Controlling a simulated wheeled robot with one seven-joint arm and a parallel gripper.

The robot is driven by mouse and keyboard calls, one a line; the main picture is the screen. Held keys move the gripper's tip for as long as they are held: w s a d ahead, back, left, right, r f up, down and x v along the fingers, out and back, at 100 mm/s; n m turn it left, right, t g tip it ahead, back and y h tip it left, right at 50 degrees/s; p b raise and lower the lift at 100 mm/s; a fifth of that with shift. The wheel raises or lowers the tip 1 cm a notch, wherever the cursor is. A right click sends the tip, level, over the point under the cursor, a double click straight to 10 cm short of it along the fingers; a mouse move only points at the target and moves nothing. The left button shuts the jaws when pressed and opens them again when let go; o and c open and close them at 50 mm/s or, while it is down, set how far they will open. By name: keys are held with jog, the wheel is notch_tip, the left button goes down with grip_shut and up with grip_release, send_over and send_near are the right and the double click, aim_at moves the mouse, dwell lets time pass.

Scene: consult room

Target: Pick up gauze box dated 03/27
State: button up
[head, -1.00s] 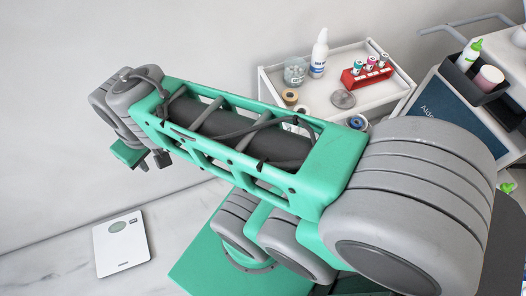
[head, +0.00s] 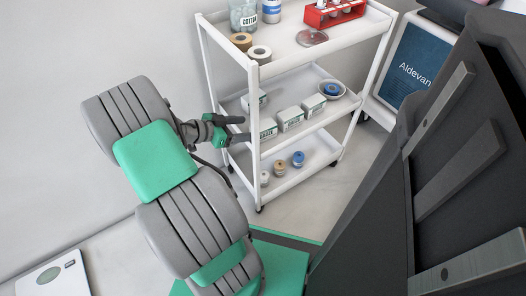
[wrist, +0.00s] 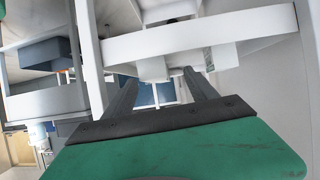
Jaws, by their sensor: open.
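Several small white gauze boxes with green labels sit on the cart's middle shelf. One box (head: 267,128) is at the near left by the corner post, one (head: 290,119) is in the middle, one (head: 313,105) is further right, and another (head: 255,100) is behind on the left. Their dates are too small to read, so I cannot tell which is 03/27. My gripper (head: 246,128) is open and empty at the shelf's left side, fingers pointing towards the nearest box. In the wrist view, my open fingers (wrist: 160,80) lie near the pale shelf edge (wrist: 190,42).
The white cart (head: 330,45) has corner posts close to my gripper. Its top holds a cotton jar (head: 243,15), tape rolls (head: 259,54) and a red tube rack (head: 333,12). A blue-and-white roll (head: 332,90) shares the middle shelf. A scale (head: 55,277) lies on the floor.

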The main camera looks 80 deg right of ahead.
aim_at(270, 127)
jog(key=shift+m+g, duration=0.5)
jog(key=b+x, duration=0.1)
jog(key=x, duration=0.2)
jog(key=b+x, duration=0.1)
jog(key=x, duration=0.2)
jog(key=b+x, duration=0.1)
jog(key=x, duration=0.2)
jog(key=shift+s+a+f, duration=0.15)
jog(key=shift+s+a, duration=0.05)
jog(key=shift+s, duration=0.2)
jog(key=shift+s+d, duration=0.25)
jog(key=shift+d, duration=0.05)
jog(key=shift+c, duration=0.4)
grip_shut()
